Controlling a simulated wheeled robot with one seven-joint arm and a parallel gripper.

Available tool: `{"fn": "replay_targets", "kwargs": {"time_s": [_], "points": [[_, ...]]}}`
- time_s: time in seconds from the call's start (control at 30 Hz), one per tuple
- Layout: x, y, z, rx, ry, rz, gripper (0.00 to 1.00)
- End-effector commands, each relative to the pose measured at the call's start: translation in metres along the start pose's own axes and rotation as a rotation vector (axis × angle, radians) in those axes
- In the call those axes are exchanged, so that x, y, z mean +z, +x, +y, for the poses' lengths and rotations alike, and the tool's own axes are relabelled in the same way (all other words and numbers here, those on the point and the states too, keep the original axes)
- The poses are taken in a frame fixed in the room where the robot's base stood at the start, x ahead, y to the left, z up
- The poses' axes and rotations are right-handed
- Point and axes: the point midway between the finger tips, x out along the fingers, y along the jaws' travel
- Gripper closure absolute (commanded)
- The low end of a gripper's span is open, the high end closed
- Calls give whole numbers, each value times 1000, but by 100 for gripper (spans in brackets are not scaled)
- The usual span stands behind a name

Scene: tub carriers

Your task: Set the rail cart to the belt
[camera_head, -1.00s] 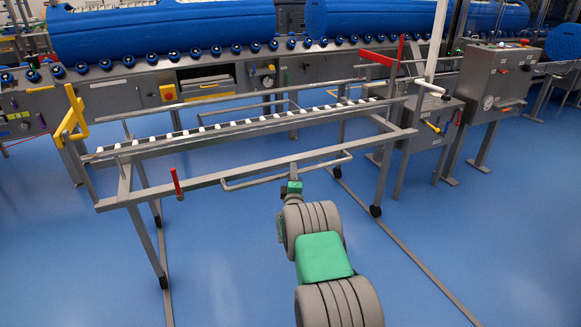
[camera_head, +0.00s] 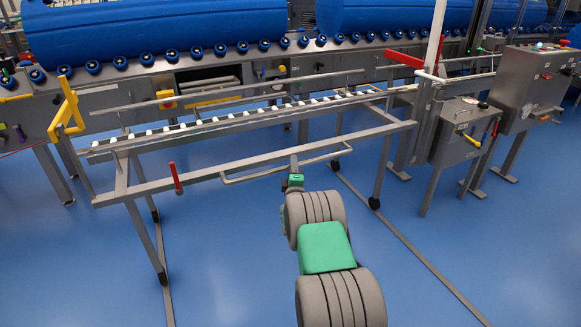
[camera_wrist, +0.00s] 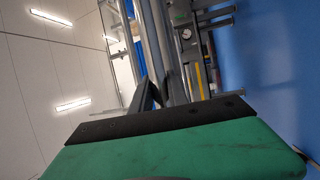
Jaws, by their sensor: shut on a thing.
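The rail cart is a grey steel frame (camera_head: 205,182) on legs with small dark wheels, topped by a sloping row of pale rollers (camera_head: 245,115). A bent handle bar (camera_head: 250,177) runs along its near side. My gripper (camera_head: 293,170) is shut on this handle, right of its middle; the fingertips are small and partly hidden. The long machine line (camera_head: 120,85) with blue rollers stands just behind the cart, apparently the belt side. Any contact between them cannot be told.
Two floor rails run under the cart; the right one (camera_head: 410,250) is clear. A red lever (camera_head: 176,180) stands on the cart's near rail. A yellow bracket (camera_head: 65,115) is at left. A grey control box (camera_head: 465,130) stands at right. Large blue tubs (camera_head: 150,35) lie behind.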

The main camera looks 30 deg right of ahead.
Motion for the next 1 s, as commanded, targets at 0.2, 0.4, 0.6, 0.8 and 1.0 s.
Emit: {"fn": "replay_targets", "kwargs": {"time_s": [0.2, 0.4, 0.6, 0.8, 1.0], "points": [[3, -1, -4, -10, -6, -7, 100], [2, -1, -4, -10, -7, -7, 78], [-6, -1, -4, -8, -4, 4, 62], [-10, -1, -2, -6, -3, 9, 59], [-9, -11, 0, -7, -4, 8, 59]]}}
